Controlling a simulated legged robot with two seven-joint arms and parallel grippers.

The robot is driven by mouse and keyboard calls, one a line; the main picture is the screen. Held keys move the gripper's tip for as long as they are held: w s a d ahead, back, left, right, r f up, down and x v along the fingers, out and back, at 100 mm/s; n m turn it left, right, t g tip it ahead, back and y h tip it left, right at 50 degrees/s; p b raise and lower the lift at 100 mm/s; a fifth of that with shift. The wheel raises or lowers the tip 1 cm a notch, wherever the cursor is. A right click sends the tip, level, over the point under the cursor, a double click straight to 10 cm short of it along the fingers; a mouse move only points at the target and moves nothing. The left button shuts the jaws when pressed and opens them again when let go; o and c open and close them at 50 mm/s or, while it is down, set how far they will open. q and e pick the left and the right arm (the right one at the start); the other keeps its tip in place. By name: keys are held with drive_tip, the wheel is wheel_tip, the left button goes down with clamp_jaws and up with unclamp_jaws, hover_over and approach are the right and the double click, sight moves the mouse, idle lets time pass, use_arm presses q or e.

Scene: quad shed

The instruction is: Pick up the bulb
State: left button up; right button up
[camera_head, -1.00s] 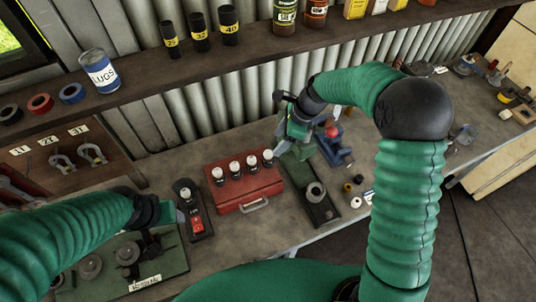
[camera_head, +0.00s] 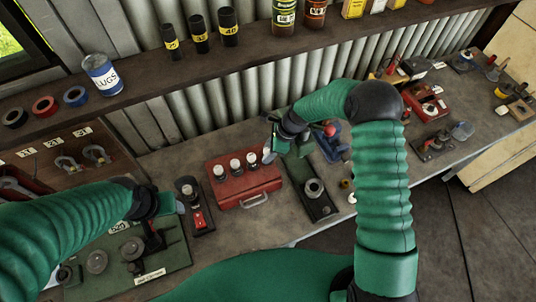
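A red case (camera_head: 240,187) on the bench holds a row of white-topped bulbs. Three show clearly: the left one (camera_head: 219,171), the middle one (camera_head: 235,165) and the right one (camera_head: 252,159). My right gripper (camera_head: 270,150) is at the case's right end, where a pale shape shows at its tip. I cannot tell whether that is a bulb or part of the gripper, nor whether it is gripped. My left gripper (camera_head: 178,204) is low at the left, beside a black stand with a red switch (camera_head: 198,219). Its fingers are too small to read.
A green tray (camera_head: 321,208) with a round metal part lies right of the case. A green mat (camera_head: 178,256) with metal parts is at the lower left. A shelf (camera_head: 150,85) with a LUGS can (camera_head: 102,75) and bottles runs above the bench.

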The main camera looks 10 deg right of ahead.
drive_tip(key=c, duration=0.7)
drive_tip(key=shift+a+r, duration=0.1)
clamp_jaws()
